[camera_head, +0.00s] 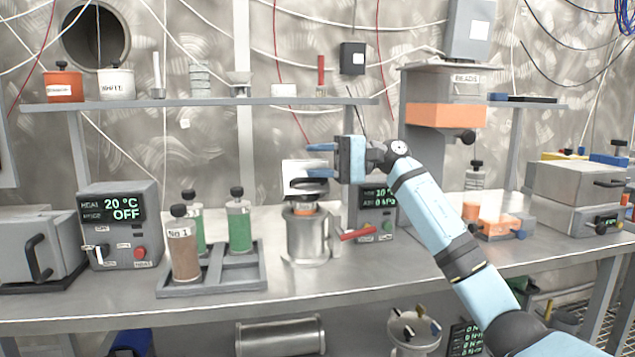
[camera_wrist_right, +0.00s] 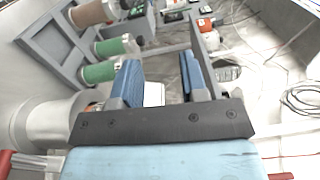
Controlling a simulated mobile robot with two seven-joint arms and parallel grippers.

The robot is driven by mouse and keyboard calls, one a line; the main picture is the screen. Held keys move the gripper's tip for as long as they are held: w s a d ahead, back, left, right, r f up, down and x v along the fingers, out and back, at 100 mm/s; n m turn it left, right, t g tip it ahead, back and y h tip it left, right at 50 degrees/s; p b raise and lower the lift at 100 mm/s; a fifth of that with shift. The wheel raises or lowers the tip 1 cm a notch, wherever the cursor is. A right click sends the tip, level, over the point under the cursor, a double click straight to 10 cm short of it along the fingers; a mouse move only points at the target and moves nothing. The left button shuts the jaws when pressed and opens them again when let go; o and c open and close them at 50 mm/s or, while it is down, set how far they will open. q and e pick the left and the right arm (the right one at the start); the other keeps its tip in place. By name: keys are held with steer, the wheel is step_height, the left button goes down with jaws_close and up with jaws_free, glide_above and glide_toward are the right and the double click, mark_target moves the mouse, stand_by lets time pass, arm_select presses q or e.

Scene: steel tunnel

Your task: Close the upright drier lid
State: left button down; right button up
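The drier (camera_head: 307,238) is a round metal vessel standing on the bench at the middle of the head view. Above its mouth are a dark ring (camera_head: 309,187) and a pale panel (camera_head: 296,168), which look like its raised lid; my fingers partly cover them. My right gripper (camera_head: 320,160) is open, its blue fingers pointing left, just above the ring. I cannot tell whether it touches the lid. In the right wrist view the open right gripper (camera_wrist_right: 162,80) has a pale surface between its fingers, and the drier body (camera_wrist_right: 45,125) lies to the left. My left gripper is not in view.
A rack (camera_head: 215,277) with capped bottles stands left of the drier. A control box (camera_head: 118,225) reading 20 °C and OFF is further left. Another display box (camera_head: 376,215) is behind the drier on the right. A shelf (camera_head: 210,104) runs above the bench.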

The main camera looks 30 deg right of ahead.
arm_select(q)
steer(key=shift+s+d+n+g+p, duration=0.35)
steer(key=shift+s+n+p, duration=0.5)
steer(key=shift+p, duration=0.35)
arm_select(e)
step_height(320, 180, up, 9)
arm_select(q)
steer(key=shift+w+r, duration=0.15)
arm_select(e)
steer(key=shift+f, duration=0.1)
